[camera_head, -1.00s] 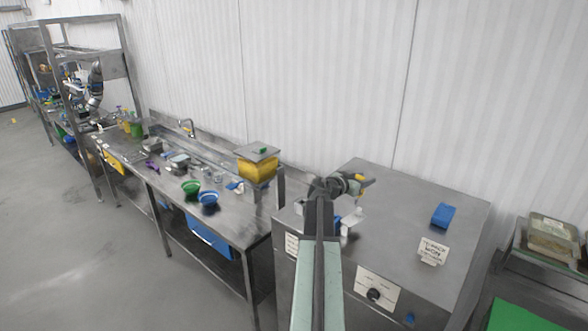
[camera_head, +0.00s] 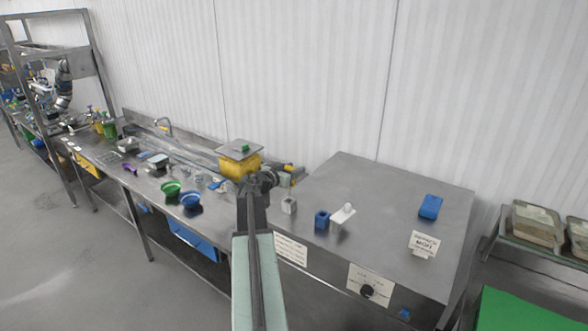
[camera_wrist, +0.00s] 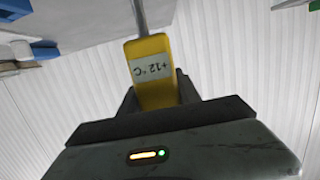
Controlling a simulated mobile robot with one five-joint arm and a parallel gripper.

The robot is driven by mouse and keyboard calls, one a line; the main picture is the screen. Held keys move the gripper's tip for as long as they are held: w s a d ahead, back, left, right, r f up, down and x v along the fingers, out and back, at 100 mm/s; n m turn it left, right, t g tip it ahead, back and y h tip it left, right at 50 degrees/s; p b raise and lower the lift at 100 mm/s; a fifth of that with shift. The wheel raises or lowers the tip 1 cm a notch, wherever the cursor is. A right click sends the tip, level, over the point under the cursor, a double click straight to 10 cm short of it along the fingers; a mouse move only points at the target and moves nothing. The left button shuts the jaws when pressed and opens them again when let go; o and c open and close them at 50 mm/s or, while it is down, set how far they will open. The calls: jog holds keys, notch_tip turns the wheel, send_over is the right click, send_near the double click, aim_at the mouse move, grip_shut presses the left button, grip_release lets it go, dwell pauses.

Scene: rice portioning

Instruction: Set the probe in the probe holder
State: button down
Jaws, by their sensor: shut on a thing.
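The probe is a yellow block with a "+12 °C" label and a thin metal stem, and it fills the middle of the wrist view (camera_wrist: 152,72). My gripper (camera_wrist: 158,97) is shut on its yellow body, the stem pointing away from the jaws. In the head view my gripper (camera_head: 275,178) is in front of the yellow container, with a bit of the yellow probe (camera_head: 289,168) showing. I cannot tell which is the probe holder.
A white piece (camera_head: 343,213) stands beside the blue block. Green (camera_head: 171,188) and blue (camera_head: 190,200) bowls sit on the left counter. The cabinet's middle is clear.

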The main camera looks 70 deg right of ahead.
notch_tip(320, 180, down, 6)
jog(key=b, duration=0.5)
jog(key=shift+s+r, duration=0.1)
jog(key=shift+r, duration=0.05)
dwell(0.5)
jog(key=shift+f+b, duration=0.55)
jog(key=shift+b, duration=0.2)
dwell(0.8)
jog(key=c, duration=0.8)
grip_release()
jog(key=shift+o, duration=0.2)
jog(key=shift+o, duration=0.3)
